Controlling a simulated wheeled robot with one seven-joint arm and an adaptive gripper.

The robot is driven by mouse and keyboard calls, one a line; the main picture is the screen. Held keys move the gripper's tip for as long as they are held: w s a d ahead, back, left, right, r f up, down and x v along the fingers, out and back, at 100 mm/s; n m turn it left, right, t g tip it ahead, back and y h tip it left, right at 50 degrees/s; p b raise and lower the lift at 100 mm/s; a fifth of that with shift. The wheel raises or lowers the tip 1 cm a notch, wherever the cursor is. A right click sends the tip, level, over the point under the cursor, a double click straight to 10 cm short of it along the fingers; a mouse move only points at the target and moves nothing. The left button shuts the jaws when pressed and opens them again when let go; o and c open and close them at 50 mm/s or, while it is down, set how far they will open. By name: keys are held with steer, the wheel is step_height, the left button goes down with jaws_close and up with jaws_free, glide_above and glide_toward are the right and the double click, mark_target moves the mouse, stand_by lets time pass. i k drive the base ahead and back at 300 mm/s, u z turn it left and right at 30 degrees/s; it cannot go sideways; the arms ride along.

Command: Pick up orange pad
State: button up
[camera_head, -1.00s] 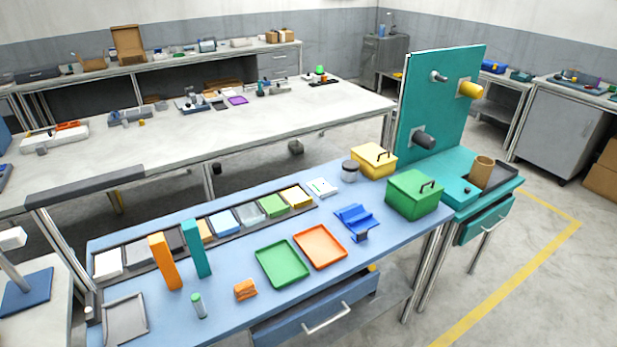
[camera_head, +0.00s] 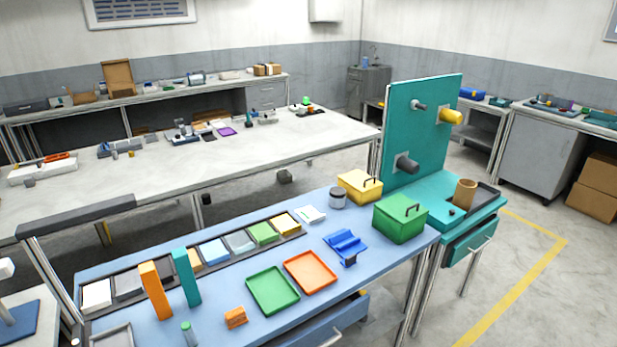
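A small orange block-like piece (camera_head: 236,317) lies on the blue bench top, left of the green tray and near the front edge; I cannot tell whether it is the pad. A light orange pad (camera_head: 195,260) sits in the long dark rack (camera_head: 141,291) of coloured pads, partly hidden behind the upright teal block (camera_head: 186,277). An orange tray (camera_head: 310,272) lies flat beside the green tray (camera_head: 272,290). My gripper is not in view.
An upright orange block (camera_head: 155,290) stands left of the teal block. A small green-capped cylinder (camera_head: 189,333) stands in front. A blue holder (camera_head: 345,245), green box (camera_head: 400,217) and yellow box (camera_head: 359,186) stand towards the right. A teal panel (camera_head: 423,130) rises behind.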

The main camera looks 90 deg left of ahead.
mark_target(234, 318)
steer(key=k, duration=1.35)
steer(key=u, duration=2.15)
